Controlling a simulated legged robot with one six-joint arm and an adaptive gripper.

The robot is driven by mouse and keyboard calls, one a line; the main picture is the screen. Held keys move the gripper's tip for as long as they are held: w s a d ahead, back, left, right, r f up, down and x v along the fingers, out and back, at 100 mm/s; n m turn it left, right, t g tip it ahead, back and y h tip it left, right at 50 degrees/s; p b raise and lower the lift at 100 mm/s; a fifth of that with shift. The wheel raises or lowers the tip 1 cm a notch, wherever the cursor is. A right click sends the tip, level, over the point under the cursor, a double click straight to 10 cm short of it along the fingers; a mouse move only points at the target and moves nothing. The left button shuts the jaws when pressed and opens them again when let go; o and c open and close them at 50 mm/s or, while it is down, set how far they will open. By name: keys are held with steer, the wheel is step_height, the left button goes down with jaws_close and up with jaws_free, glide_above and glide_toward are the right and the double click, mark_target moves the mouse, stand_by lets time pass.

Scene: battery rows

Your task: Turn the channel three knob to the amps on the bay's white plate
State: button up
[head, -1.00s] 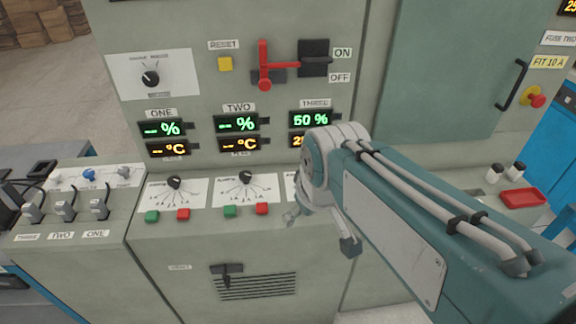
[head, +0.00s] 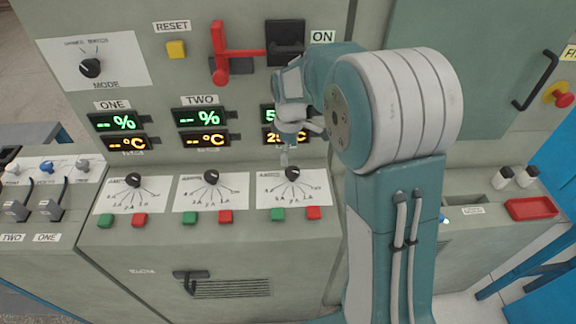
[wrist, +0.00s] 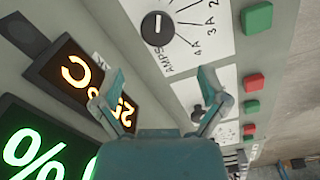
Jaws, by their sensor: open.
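The channel three knob (head: 292,173) is black and stands on the right-hand white plate (head: 315,183) of the sloped bay. In the wrist view this knob (wrist: 157,28) sits ahead of the fingertips. A white mark crosses it, roughly in line with the printed AMPS (wrist: 160,62); I cannot tell which end points. 4A, 3A and 2A fan out to the right. My gripper (head: 284,156) is just above the knob in the head view, partly overlapping the panel behind. In the wrist view my gripper (wrist: 162,73) is open and empty, its fingers apart from the knob.
Channel two knob (head: 211,177) and channel one knob (head: 133,180) stand to the left. Green and red buttons (head: 314,212) line the front edge. The channel three display (wrist: 85,85) is close to the left finger. A red lever (head: 219,55) projects from the panel above.

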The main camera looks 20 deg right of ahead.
mark_target(292, 170)
steer(key=f, duration=0.3)
steer(key=d+f, duration=0.1)
steer(key=f, duration=0.2)
steer(key=shift+d+f, duration=0.15)
steer(key=shift+f, duration=0.25)
steer(key=shift+a+f, duration=0.15)
steer(key=shift+a, duration=0.3)
steer(key=shift+d, duration=0.2)
steer(key=c, duration=1.1)
